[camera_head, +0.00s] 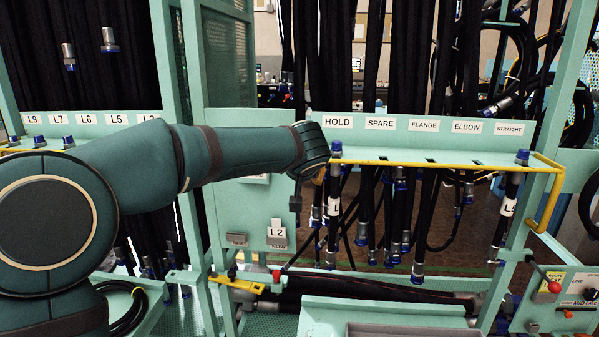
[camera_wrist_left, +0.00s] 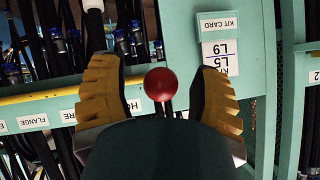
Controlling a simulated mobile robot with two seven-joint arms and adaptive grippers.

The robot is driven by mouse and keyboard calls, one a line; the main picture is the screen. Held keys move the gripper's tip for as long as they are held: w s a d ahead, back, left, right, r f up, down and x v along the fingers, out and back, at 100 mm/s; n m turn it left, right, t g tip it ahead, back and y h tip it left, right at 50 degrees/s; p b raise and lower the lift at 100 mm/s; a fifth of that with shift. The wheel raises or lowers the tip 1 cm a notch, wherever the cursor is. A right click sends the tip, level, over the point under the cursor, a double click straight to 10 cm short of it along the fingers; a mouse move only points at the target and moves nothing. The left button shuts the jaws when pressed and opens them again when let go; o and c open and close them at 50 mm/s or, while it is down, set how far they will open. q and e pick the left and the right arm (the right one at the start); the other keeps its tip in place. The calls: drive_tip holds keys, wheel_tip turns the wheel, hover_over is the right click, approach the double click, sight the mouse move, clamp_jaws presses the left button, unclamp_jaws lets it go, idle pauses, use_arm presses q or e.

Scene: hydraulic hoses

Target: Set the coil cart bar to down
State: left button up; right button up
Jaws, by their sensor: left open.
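My left arm comes in from the left in the head view, and its wrist ends by the HOLD label. The left gripper (camera_wrist_left: 160,95) is open, with two yellow ridged fingers. A round red knob (camera_wrist_left: 160,84) on a dark stem shows between the fingers in the wrist view; I cannot tell whether they touch it. In the head view a small red knob (camera_head: 277,275) is below the wrist, near a yellow bar piece (camera_head: 238,284) low on the rack. I cannot tell for sure which part is the coil cart bar. My right gripper is not in view.
A yellow rail (camera_head: 450,165) runs along the hose shelf at the right, with black hoses (camera_head: 400,205) hanging below. A red-ball lever (camera_head: 555,287) stands by a control box (camera_head: 575,300) at the lower right. An L2 card (camera_head: 276,232) is on the green panel.

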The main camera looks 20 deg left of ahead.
use_arm(q)
drive_tip(key=v, duration=1.1)
drive_tip(key=shift+s+r, duration=0.2)
drive_tip(key=shift+s, duration=0.15)
drive_tip(key=shift+d, duration=0.2)
drive_tip(key=s+d+f+m+g+h, duration=0.1)
drive_tip(key=d+f+g+h, duration=0.15)
drive_tip(key=f, duration=0.85)
drive_tip(key=d+f+m+g+h, duration=0.15)
drive_tip(key=d+f, duration=0.25)
drive_tip(key=f, duration=0.8)
drive_tip(key=s+d+f+m+g+h, duration=0.1)
drive_tip(key=d+f+g+h, duration=0.15)
drive_tip(key=f, duration=0.85)
drive_tip(key=s+f+n+g+h, duration=0.1)
drive_tip(key=s+f+n, duration=0.1)
drive_tip(key=s+f, duration=0.7)
drive_tip(key=s+f+n+g+h, duration=0.1)
drive_tip(key=s+f+n, duration=0.1)
drive_tip(key=s+f, duration=0.7)
wheel_tip(320, 180, down, 5)
drive_tip(key=shift+s+d+r, duration=0.1)
drive_tip(key=shift+s+d, duration=0.25)
drive_tip(key=shift+d, duration=0.1)
